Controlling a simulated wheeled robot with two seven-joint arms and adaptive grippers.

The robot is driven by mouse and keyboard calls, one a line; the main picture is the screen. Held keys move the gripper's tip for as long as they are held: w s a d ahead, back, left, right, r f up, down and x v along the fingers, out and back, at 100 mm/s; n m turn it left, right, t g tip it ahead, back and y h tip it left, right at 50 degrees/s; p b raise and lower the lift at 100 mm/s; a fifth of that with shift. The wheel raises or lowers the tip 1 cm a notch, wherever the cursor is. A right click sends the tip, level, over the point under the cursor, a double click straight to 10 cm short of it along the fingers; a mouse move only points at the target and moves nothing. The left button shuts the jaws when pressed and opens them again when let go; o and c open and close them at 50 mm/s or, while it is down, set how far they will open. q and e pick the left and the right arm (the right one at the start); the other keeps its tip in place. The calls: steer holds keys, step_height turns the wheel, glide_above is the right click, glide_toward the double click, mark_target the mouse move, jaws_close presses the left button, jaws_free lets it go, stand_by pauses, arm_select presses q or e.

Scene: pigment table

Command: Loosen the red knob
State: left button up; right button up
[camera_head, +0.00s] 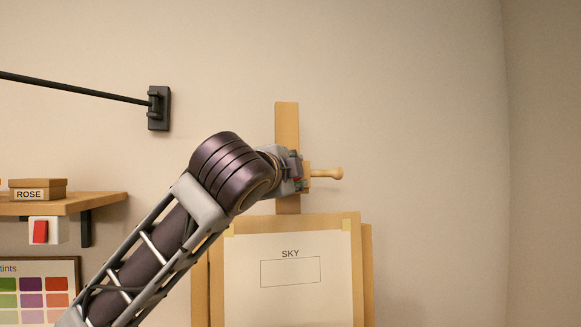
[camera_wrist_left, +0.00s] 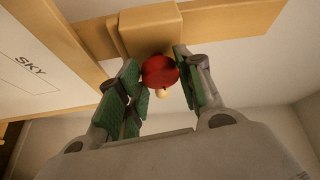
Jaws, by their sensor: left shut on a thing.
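The red knob (camera_wrist_left: 160,72) sits on the wooden block (camera_wrist_left: 151,32) of the easel's mast, seen in the left wrist view. My left gripper (camera_wrist_left: 158,74) has its green-padded fingers on either side of the knob and is shut on it. In the head view my left gripper (camera_head: 296,172) is at the easel mast (camera_head: 287,125), above the board, and hides nearly all of the knob. A pale wooden peg (camera_head: 327,173) sticks out to the right of the block. My right gripper is in neither view.
A sheet marked SKY (camera_head: 290,292) is on the easel board below the gripper. At left are a shelf (camera_head: 95,203) with a ROSE box (camera_head: 38,189), a red switch (camera_head: 40,232) and a tint chart (camera_head: 40,295). A dark rod (camera_head: 75,87) runs to a wall bracket (camera_head: 158,108). The right side is clear.

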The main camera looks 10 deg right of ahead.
arm_select(q)
steer(key=shift+r+m+g, duration=0.15)
steer(key=shift+m+g, duration=0.35)
steer(key=shift+m, duration=0.3)
steer(key=o, duration=1)
steer(key=shift+o, duration=0.2)
steer(key=shift+s, duration=0.1)
steer(key=v, duration=1.1)
steer(key=shift+s, duration=0.4)
steer(key=shift+a, duration=0.15)
